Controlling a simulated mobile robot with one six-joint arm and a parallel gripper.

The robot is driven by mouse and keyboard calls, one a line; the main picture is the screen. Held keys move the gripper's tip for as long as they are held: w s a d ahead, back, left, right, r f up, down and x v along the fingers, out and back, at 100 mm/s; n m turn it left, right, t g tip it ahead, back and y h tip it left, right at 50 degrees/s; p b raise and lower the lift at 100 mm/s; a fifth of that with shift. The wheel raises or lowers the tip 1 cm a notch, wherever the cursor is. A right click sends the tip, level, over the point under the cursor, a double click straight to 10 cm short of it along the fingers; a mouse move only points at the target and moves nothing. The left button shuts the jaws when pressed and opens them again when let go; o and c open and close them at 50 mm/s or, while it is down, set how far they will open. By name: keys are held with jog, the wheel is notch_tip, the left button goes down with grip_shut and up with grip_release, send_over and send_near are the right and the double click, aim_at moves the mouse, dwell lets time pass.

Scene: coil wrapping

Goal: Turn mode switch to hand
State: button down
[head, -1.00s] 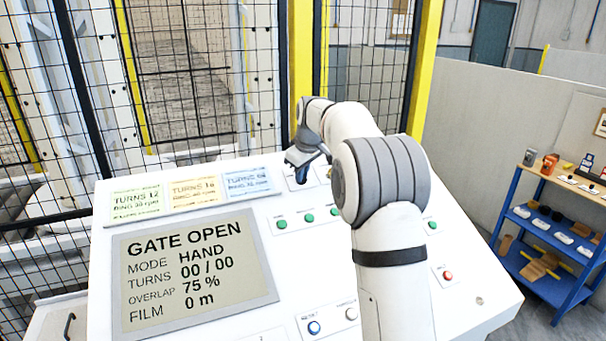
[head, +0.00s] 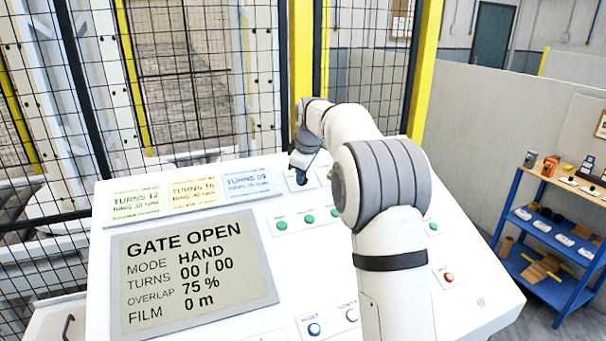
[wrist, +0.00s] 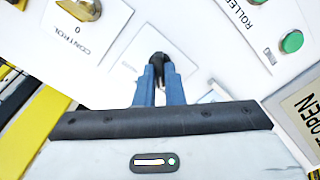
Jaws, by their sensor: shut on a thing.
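The mode switch is a black knob (wrist: 158,58) on a pale plate on the white panel. In the wrist view, my gripper (wrist: 157,76) has its two blue fingers shut on the knob, one on each side. The fingers hide part of it, and its label cannot be read. In the head view, my gripper (head: 301,170) is down at the top edge of the panel, with the knob mostly hidden. The display (head: 195,268) reads GATE OPEN, MODE HAND, TURNS 00 / 00.
The wrist view shows a CONTROL switch (wrist: 82,10) and a green button (wrist: 291,42) nearby. In the head view, a red button (head: 448,277) and a blue button (head: 314,329) sit lower on the panel. A mesh fence (head: 190,80) stands behind; a blue shelf (head: 550,245) is at right.

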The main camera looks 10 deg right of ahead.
jog(key=c, duration=1.5)
grip_release()
jog(key=b+v, duration=0.1)
jog(key=v, duration=0.6)
jog(key=shift+s+r, duration=0.15)
jog(key=shift+r, duration=0.25)
jog(key=s+f+m, duration=0.2)
jog(key=s+m, duration=0.4)
jog(key=s, duration=1.4)
jog(key=s+f+m, duration=0.1)
jog(key=s+f, duration=0.3)
jog(key=s, duration=0.3)
jog(key=s+f+m, duration=0.2)
jog(key=s+f, duration=0.2)
jog(key=s, duration=0.3)
jog(key=s+f+m+g, duration=0.1)
jog(key=s+f+m, duration=0.1)
jog(key=s+f, duration=0.2)
jog(key=shift+s+d+f+h+b, duration=0.1)
jog(key=shift+s+f+h+b, duration=0.1)
jog(key=shift+s, duration=0.6)
jog(key=shift+s+f+h+b, duration=0.1)
jog(key=shift+s+b, duration=0.05)
jog(key=shift+s, duration=0.65)
